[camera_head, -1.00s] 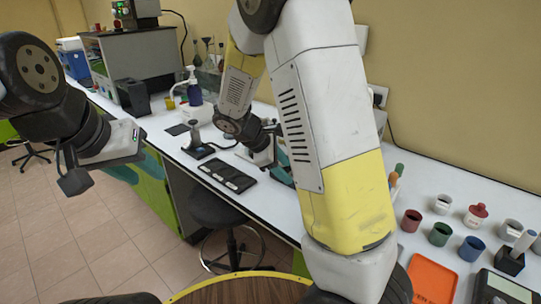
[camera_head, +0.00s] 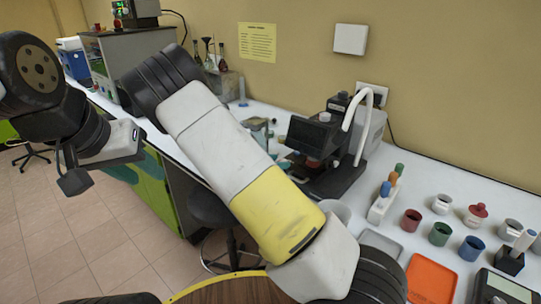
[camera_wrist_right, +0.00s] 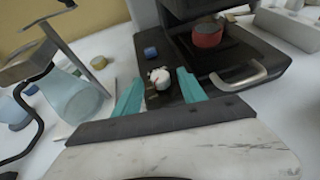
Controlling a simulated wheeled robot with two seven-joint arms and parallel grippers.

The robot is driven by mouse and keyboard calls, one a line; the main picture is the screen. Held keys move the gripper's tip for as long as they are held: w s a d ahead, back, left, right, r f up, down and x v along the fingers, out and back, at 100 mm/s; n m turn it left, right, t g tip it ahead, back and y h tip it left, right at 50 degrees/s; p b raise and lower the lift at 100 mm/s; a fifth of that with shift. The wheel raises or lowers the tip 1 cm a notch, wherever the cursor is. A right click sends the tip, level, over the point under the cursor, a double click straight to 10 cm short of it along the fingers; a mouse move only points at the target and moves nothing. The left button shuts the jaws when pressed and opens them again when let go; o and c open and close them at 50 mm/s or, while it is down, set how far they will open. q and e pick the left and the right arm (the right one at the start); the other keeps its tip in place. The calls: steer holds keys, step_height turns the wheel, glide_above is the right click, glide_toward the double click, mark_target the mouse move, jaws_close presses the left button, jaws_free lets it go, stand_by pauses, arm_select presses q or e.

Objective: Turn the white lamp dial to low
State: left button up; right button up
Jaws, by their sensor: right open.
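The white dial (camera_wrist_right: 160,77) is a small knob on a black base in the right wrist view. My right gripper (camera_wrist_right: 160,92) is open, with its two teal fingers pointing toward the dial. The dial appears between and slightly beyond the fingertips; I cannot tell whether they touch it. In the head view, my right arm hides the dial and most of that gripper. The black device (camera_head: 325,140) with a white hose stands beyond the arm. My left gripper (camera_head: 118,145) hangs at the left, away from the bench; its fingers are not clear.
A blue knob (camera_wrist_right: 150,53) and a red round part (camera_wrist_right: 207,35) are near the dial. A glass vessel (camera_wrist_right: 75,97) stands left of my right gripper. Coloured cups (camera_head: 411,220) and an orange tray (camera_head: 432,279) are at the right of the bench.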

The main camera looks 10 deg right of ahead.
steer(key=shift+x, duration=0.75)
jaws_close()
steer(key=shift+m+g, duration=0.3)
steer(key=shift+g, duration=0.1)
steer(key=m+g, duration=0.1)
steer(key=m+g+h, duration=0.1)
steer(key=m+g, duration=0.2)
steer(key=shift+w+g+h, duration=0.3)
steer(key=shift+w+g, duration=0.05)
steer(key=shift+g, duration=0.05)
steer(key=m+g, duration=0.5)
steer(key=shift+w+y, duration=0.25)
steer(key=shift+y, duration=0.15)
steer(key=shift+g, duration=0.4)
